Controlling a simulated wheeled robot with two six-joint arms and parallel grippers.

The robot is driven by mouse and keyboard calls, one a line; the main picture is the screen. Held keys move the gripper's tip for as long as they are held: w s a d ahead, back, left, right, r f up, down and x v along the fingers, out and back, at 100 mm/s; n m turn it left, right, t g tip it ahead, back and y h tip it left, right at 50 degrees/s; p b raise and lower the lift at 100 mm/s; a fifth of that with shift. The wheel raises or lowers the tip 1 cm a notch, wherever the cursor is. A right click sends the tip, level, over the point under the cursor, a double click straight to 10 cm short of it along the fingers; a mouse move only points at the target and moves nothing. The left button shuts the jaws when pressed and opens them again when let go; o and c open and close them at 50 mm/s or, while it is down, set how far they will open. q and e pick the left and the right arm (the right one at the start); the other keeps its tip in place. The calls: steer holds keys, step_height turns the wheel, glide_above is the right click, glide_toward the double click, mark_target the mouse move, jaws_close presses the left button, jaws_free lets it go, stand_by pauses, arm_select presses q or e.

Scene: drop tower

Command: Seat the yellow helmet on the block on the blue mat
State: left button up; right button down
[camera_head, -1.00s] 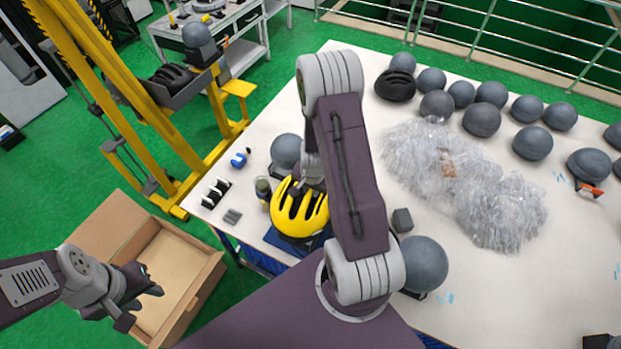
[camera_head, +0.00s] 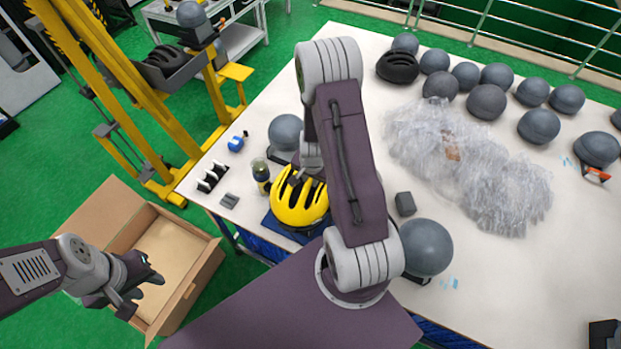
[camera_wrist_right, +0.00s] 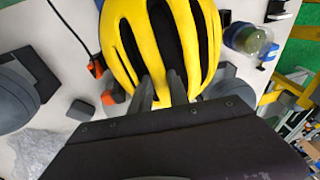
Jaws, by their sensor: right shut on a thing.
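The yellow helmet (camera_head: 300,203) with black vents is over the blue mat (camera_head: 284,230) at the near left of the table. The block is hidden, so I cannot tell whether the helmet touches it. My right gripper (camera_head: 309,174) reaches down at the helmet's far side, partly hidden by my arm. In the right wrist view the helmet (camera_wrist_right: 122,45) fills the top middle, and my right gripper's fingers (camera_wrist_right: 157,92) are shut on its edge.
A grey headform (camera_head: 286,131) stands behind the helmet and another (camera_head: 427,247) to its right. A small jar (camera_head: 260,170) is close to the helmet's left. A grey block (camera_head: 405,203) and crumpled clear plastic (camera_head: 465,165) lie right. The open cardboard box (camera_head: 205,270) is on the floor.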

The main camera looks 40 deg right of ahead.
steer(key=shift+r, duration=0.15)
steer(key=shift+f+b, duration=0.5)
steer(key=shift+f, duration=0.1)
stand_by(0.5)
steer(key=c, duration=1.2)
jaws_free()
steer(key=c, duration=0.3)
steer(key=shift+c, duration=0.2)
steer(key=shift+r, duration=0.2)
steer(key=shift+p+v, duration=0.9)
steer(key=shift+p, duration=0.15)
steer(key=shift+w+r, duration=0.15)
steer(key=shift+w, duration=0.1)
